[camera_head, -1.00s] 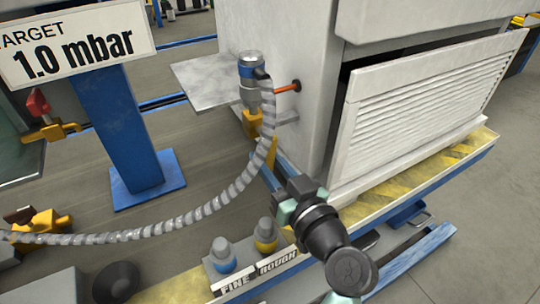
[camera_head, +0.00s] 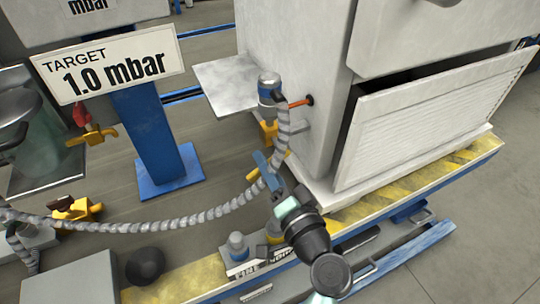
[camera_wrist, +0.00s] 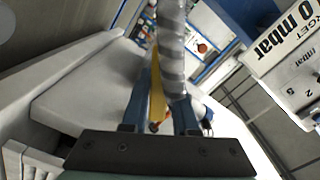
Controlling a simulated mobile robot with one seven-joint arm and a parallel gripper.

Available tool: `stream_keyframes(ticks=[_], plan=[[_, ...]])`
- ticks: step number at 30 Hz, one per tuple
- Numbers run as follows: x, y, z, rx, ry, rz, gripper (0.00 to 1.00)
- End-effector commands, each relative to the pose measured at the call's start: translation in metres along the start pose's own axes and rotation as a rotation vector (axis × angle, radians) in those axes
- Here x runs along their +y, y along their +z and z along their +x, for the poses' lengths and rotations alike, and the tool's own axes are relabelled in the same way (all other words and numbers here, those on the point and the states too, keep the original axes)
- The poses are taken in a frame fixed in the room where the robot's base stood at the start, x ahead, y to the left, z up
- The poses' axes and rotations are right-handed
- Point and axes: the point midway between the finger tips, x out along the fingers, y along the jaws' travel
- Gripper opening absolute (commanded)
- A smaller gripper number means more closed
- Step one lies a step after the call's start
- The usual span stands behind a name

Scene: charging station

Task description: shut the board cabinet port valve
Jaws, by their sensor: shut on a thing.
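The board cabinet (camera_head: 310,60) is the large white-grey box. A grey ribbed hose (camera_head: 284,135) hangs from a grey and blue fitting (camera_head: 269,88) at its side, with a yellow valve body (camera_head: 269,131) just below. A yellow valve handle (camera_head: 253,175) shows at my gripper (camera_head: 266,170), below the valve body. In the wrist view, the yellow handle (camera_wrist: 157,88) stands between my blue fingers (camera_wrist: 160,118), with the ribbed hose (camera_wrist: 172,50) close beside it. My gripper is shut on the handle. The joint between handle and valve is hidden.
An orange rod (camera_head: 300,102) sticks out of the cabinet side. A grey shelf plate (camera_head: 232,85) is behind the hose. A blue post (camera_head: 150,135) carries a 1.0 mbar target sign (camera_head: 110,68). The slatted cabinet panel (camera_head: 435,115) leans open.

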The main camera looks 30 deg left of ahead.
Motion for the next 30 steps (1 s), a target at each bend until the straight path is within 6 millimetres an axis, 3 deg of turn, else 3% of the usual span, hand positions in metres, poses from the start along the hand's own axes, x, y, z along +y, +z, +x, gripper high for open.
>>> stream_keyframes(ticks=[15, 30], plan=[[-0.018, -0.004, -0.001, -0.003, 0.002, 0.421, 0.0], [-0.021, -0.005, -0.001, -0.002, 0.002, 0.556, 0.0]])
